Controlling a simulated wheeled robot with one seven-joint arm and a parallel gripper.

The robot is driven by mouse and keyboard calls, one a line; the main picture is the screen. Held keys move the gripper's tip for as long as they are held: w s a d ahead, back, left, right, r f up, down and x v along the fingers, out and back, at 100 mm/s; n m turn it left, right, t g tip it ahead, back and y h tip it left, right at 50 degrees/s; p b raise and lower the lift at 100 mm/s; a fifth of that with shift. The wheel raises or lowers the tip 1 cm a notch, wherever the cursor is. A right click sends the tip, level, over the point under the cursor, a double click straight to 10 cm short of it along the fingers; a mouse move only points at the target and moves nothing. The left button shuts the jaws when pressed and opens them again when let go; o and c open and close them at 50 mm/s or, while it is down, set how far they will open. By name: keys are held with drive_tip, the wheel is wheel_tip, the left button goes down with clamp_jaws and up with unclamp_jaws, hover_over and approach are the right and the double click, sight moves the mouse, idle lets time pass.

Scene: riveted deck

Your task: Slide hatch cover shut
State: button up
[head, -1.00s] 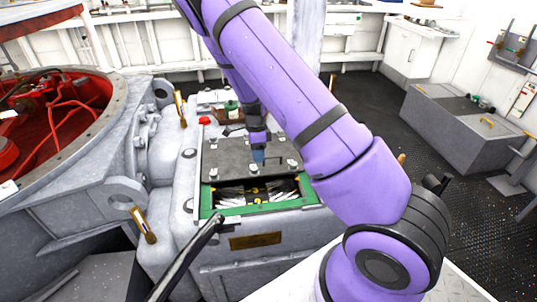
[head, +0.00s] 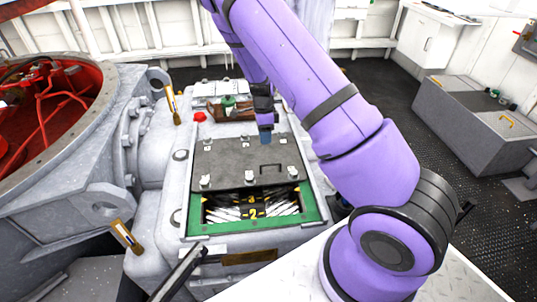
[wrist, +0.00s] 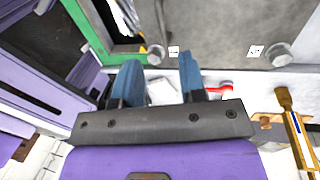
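The hatch cover (head: 235,157), a dark grey plate with bolts and a small raised handle outline, lies over the far part of the green-framed opening (head: 312,213). The near part of the opening is uncovered and shows a dark interior with yellow numbers and pale strips. My gripper (head: 266,136) is at the cover's far edge, right of its middle; I cannot tell whether it touches. In the wrist view, my gripper's (wrist: 158,82) two blue fingers are apart with nothing clearly between them. The cover (wrist: 215,30) and green frame (wrist: 97,22) lie beyond the fingertips.
A red knob (head: 199,117) and a brown tray (head: 217,111) with a green item sit behind the cover. Brass-coloured handles (head: 173,104) stand at left, beside a large round housing (head: 125,75) with red inside. A grey chest (head: 470,120) stands right, across open dark floor.

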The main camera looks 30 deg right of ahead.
drive_tip(key=f, duration=0.3)
drive_tip(key=s+f, duration=0.1)
drive_tip(key=f, duration=0.3)
drive_tip(key=s+f, duration=0.1)
drive_tip(key=f, duration=0.2)
drive_tip(key=shift+a+f, duration=0.3)
drive_tip(key=shift+a, duration=0.05)
clamp_jaws()
